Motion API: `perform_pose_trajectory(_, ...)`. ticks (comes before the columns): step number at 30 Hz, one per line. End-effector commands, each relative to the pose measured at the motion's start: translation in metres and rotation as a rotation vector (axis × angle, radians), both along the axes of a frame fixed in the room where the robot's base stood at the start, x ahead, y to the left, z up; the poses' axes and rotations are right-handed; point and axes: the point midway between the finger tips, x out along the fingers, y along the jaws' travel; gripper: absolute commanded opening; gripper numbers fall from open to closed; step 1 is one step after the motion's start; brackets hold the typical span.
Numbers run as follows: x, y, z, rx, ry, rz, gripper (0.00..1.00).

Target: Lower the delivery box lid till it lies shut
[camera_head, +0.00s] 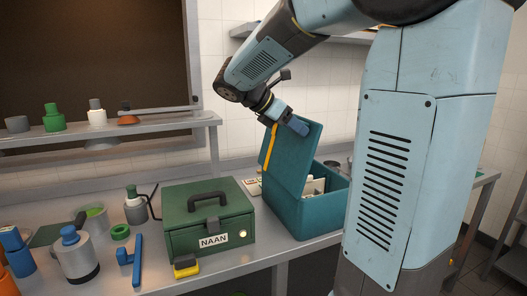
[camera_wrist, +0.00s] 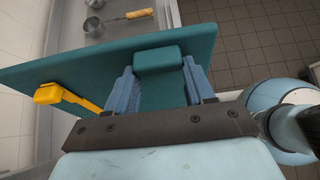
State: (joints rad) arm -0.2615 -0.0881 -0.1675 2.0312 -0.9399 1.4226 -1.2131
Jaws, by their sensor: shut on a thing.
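The teal delivery box (camera_head: 315,212) stands on the counter right of the green NAAN box. Its lid (camera_head: 292,158) is raised, tilted steeply up from the box, with an orange-yellow strip on its left side. Pale contents show inside the box. My gripper (camera_head: 296,126) is at the lid's upper edge. In the wrist view, the lid (camera_wrist: 60,72) spans the picture and my gripper's blue fingers (camera_wrist: 160,82) are shut on a teal block-shaped tab (camera_wrist: 158,60) at the lid's edge. The yellow piece (camera_wrist: 62,96) lies along the lid at left.
The green NAAN box (camera_head: 207,218) with a dark handle stands close on the left. A shelf (camera_head: 110,135) runs behind.

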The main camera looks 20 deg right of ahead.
Motion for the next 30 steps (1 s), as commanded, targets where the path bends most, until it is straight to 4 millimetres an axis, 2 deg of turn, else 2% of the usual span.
perform_pose_trajectory(10, 0.0, -0.027, -0.005, 0.0, 0.0, -0.002, 0.36)
perform_pose_trajectory(23, 0.0, -0.031, -0.005, -0.001, -0.001, -0.001, 0.36)
perform_pose_trajectory(30, 0.0, -0.047, -0.011, -0.002, -0.001, -0.002, 0.36)
